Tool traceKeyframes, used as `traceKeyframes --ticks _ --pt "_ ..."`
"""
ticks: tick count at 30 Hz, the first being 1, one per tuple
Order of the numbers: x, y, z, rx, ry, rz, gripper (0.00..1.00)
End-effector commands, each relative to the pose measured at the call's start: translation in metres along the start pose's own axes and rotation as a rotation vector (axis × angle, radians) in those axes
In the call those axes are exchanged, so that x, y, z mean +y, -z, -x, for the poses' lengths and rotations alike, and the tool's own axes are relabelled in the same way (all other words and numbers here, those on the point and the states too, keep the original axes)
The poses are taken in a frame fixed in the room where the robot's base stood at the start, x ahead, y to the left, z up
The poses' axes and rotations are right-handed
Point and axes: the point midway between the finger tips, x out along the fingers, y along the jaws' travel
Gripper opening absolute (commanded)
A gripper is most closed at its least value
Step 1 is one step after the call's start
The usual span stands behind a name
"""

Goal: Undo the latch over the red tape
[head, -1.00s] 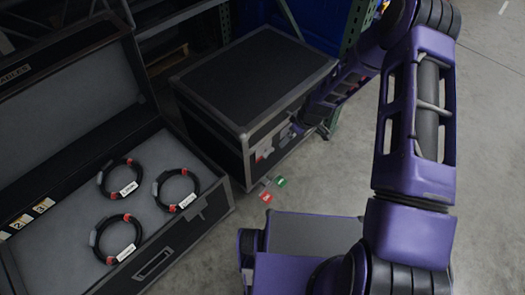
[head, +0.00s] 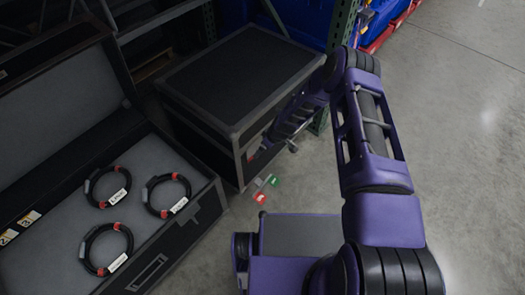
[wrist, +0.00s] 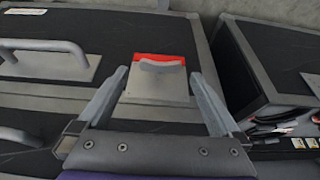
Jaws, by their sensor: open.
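The closed black case (head: 235,75) with grey edges stands at the middle back in the head view. In the wrist view its dark face (wrist: 40,108) fills the left and middle. A grey metal latch plate (wrist: 158,88) with a curved lip sits there, with red tape (wrist: 158,57) showing at its far edge. My gripper (wrist: 158,75) is open, one finger on each side of the latch plate in the picture. I cannot tell whether the fingers touch it. In the head view my gripper is at the case's front, mostly hidden by my arm.
A grey bar handle (wrist: 50,52) is left of the latch. An open case (head: 205,205) with several coiled cables (head: 106,248) stands at left in the head view. A red tag (head: 262,198) and a green tag (head: 273,181) lie near the closed case. Floor at right is clear.

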Motion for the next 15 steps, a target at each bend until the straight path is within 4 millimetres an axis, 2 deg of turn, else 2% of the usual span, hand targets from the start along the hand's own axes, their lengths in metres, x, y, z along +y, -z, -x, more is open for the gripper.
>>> traceKeyframes --ticks 1,6,15 --pt "-0.001 0.000 -0.010 0.000 0.001 0.000 1.00" --pt "0.000 0.000 -0.024 0.000 0.000 -0.001 1.00" --pt "0.000 0.000 -0.027 0.000 0.000 0.000 1.00"
